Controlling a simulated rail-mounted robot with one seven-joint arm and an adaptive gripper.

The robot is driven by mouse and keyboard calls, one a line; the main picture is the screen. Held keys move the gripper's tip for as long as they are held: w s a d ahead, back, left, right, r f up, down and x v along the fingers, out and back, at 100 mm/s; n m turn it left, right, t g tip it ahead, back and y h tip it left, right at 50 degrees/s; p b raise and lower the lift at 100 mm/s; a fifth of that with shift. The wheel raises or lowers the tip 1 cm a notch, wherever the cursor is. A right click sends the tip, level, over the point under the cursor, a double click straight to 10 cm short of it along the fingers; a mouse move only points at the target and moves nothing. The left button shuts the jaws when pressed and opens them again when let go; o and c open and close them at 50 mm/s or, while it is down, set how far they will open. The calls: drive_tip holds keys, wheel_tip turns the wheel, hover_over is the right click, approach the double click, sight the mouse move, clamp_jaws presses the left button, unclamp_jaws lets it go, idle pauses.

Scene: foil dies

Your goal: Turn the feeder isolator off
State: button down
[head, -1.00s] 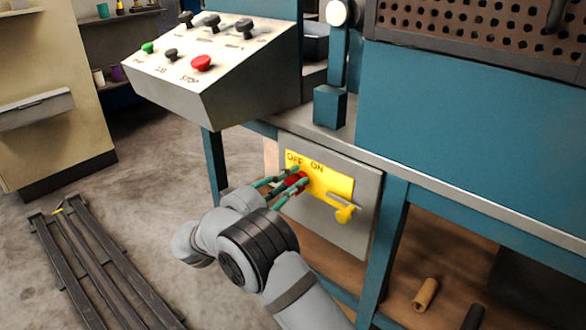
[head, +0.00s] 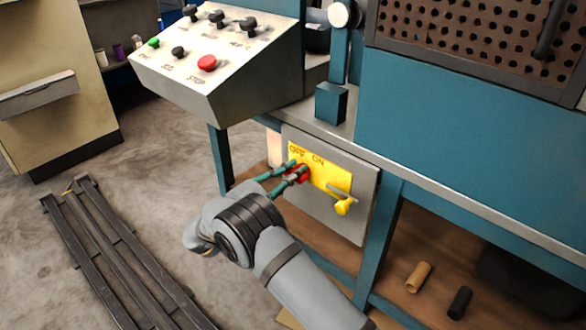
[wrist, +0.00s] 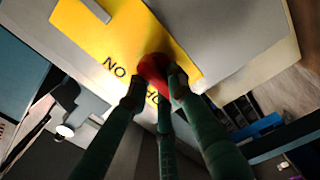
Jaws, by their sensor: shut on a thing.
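The feeder isolator is a grey box (head: 357,226) under the bench edge with a yellow plate (head: 334,177) marked OFF and ON. A red knob (head: 304,173) sits on the plate, below the lettering. My gripper (head: 294,173) has its green fingers closed around the knob. I cannot tell exactly which way the knob points. A yellow handle (head: 344,206) sticks out at the plate's lower right, apart from my fingers.
A sloped control box (head: 225,70) with a red STOP button (head: 206,62) stands above left. The blue bench leg (head: 380,240) is right of the isolator. Dark rails (head: 110,260) lie on the floor at left. Two small cylinders lie on the lower shelf (head: 420,240).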

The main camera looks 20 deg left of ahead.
idle(0.4)
drive_tip(key=c, duration=1.5)
unclamp_jaws()
drive_tip(key=shift+c, duration=0.2)
drive_tip(key=v, duration=1.2)
drive_tip(key=shift+w, duration=0.1)
drive_tip(key=x, duration=1.2)
